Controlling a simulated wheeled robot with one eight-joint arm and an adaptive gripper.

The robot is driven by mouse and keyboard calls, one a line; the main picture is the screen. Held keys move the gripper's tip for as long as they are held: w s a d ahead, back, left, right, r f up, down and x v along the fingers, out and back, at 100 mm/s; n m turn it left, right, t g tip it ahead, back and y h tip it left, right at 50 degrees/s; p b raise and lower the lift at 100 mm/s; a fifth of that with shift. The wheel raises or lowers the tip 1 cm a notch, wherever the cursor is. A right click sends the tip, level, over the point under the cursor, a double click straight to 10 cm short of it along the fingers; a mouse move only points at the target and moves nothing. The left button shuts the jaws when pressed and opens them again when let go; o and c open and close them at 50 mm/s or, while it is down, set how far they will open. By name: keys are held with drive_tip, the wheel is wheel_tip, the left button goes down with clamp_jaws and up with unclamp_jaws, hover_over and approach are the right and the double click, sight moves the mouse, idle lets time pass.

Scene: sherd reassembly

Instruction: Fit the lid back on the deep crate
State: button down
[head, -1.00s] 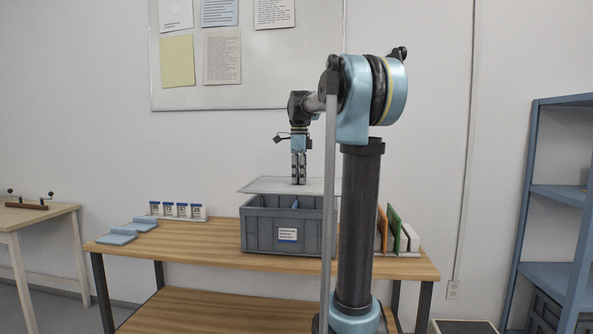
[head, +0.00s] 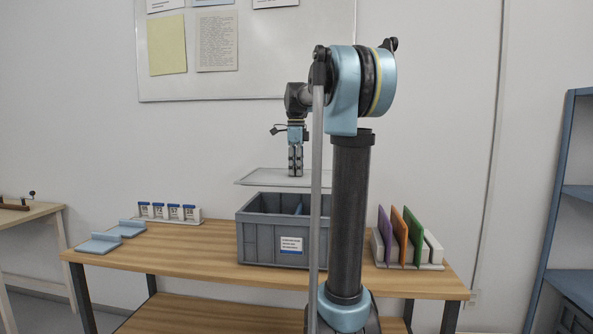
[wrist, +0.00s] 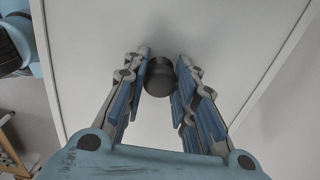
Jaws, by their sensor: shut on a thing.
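The lid (head: 262,178) is a flat light-grey panel, held roughly level above the deep crate. My gripper (head: 295,172) is above the lid, its fingers pointing down and shut on the lid's knob. In the wrist view, the dark round knob (wrist: 159,76) sits between the fingertips of my gripper (wrist: 160,84), and the pale lid (wrist: 110,30) fills most of the picture. The deep crate (head: 262,240) is grey with a white label and stands open on the table. A blue thing shows inside it. A gap separates lid and crate. My arm hides their right parts.
The wooden table (head: 190,255) bears the crate. A rack (head: 405,262) with purple, orange and green panels stands to the right. Light-blue pieces (head: 100,243) and a row of white labelled holders (head: 168,212) are at the left. A blue shelf (head: 570,200) stands far right.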

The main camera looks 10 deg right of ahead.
drive_tip(key=shift+d+f, duration=0.1)
drive_tip(key=shift+d, duration=0.1)
drive_tip(key=shift+f, duration=2.8)
drive_tip(key=shift+s, duration=0.1)
drive_tip(key=shift+f, duration=1.95)
drive_tip(key=c, duration=1.2)
unclamp_jaws()
drive_tip(key=shift+r, duration=0.15)
wheel_tip(320, 180, up, 12)
drive_tip(key=shift+f, duration=0.2)
